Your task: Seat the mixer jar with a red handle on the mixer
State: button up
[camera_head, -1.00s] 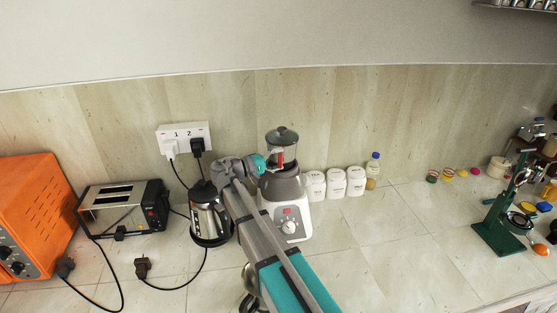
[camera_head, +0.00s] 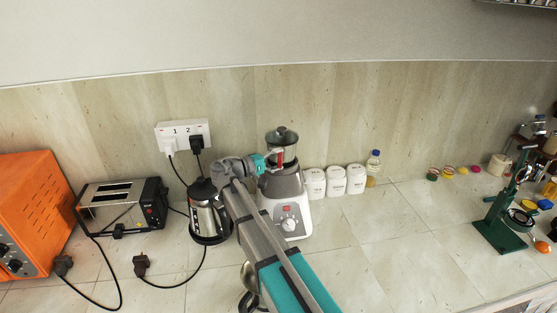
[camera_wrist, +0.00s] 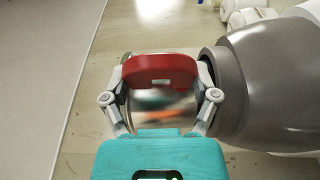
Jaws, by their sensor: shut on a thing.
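My gripper (camera_wrist: 162,84) is shut on the red handle, with a finger at each side. In the head view my gripper (camera_head: 270,162) is at the jar's left. Whether the jar's base touches the mixer is hidden.
A steel kettle (camera_head: 208,214) stands close left of the mixer, with a toaster (camera_head: 124,207) and orange oven (camera_head: 34,215) farther left. White canisters (camera_head: 335,181) and a bottle (camera_head: 373,168) stand close right. Counter is clear toward the green stand (camera_head: 500,226).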

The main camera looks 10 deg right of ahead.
jog(key=shift+f+b, duration=0.3)
jog(key=shift+f, duration=0.05)
